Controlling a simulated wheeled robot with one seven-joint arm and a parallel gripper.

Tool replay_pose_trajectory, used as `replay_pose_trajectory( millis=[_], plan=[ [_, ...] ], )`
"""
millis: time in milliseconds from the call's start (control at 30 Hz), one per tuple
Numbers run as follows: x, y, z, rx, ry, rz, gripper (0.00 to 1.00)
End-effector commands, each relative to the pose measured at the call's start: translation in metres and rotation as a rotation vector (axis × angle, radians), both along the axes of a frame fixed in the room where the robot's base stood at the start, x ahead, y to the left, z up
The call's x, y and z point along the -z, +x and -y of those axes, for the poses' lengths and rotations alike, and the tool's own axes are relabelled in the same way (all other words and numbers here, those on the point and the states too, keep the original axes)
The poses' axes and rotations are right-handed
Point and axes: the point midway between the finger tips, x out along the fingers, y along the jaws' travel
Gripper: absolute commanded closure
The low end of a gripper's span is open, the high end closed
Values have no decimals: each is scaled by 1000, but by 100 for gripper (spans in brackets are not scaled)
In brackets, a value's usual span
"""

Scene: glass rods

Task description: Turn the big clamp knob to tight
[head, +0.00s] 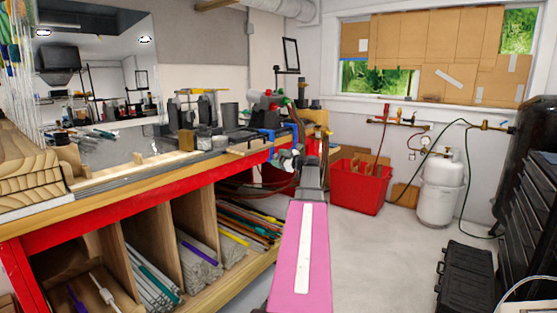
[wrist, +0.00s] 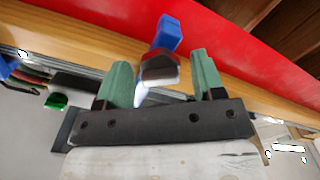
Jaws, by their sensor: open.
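In the wrist view my gripper (wrist: 160,66) is open, with its two green fingers apart. Between the fingers, in the picture, is a clamp part with a dark red and grey block (wrist: 160,69) and a blue end (wrist: 168,34). I cannot tell whether either finger touches it, or which part is the knob. In the head view a blue clamp (head: 268,134) sits at the right end of the workbench, and a grey-white piece (head: 286,159) hangs below the bench edge. My pink arm reaches up to this spot and hides part of it.
The workbench (head: 215,160) has a wood edge and red frame, with tools on top and rods in bins below. A red tub (head: 356,200) and a white gas cylinder (head: 440,190) stand to the right.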

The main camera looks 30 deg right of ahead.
Motion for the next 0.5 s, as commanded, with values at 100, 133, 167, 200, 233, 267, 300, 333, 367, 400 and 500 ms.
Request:
replay_pose_trajectory(
  millis=[100, 133, 167, 200, 233, 267, 300, 333, 367, 400, 500],
  plan=[
    [0, 4, -2, 0, 0, 0, 38],
    [0, 4, -2, 0, 0, 0, 38],
    [0, 4, -2, 0, 0, 0, 38],
    [0, 4, -2, 0, 0, 0, 38],
    [0, 4, -2, 0, 0, 0, 38],
    [0, 4, -2, 1, 0, -1, 38],
    [0, 4, -2, 1, 0, -1, 38],
    [0, 4, -2, 1, 0, -1, 38],
    [0, 4, -2, 1, 0, -1, 41],
    [0, 4, -2, 1, 0, -1, 54],
    [0, 4, -2, 1, 0, -1, 82]
  ],
)
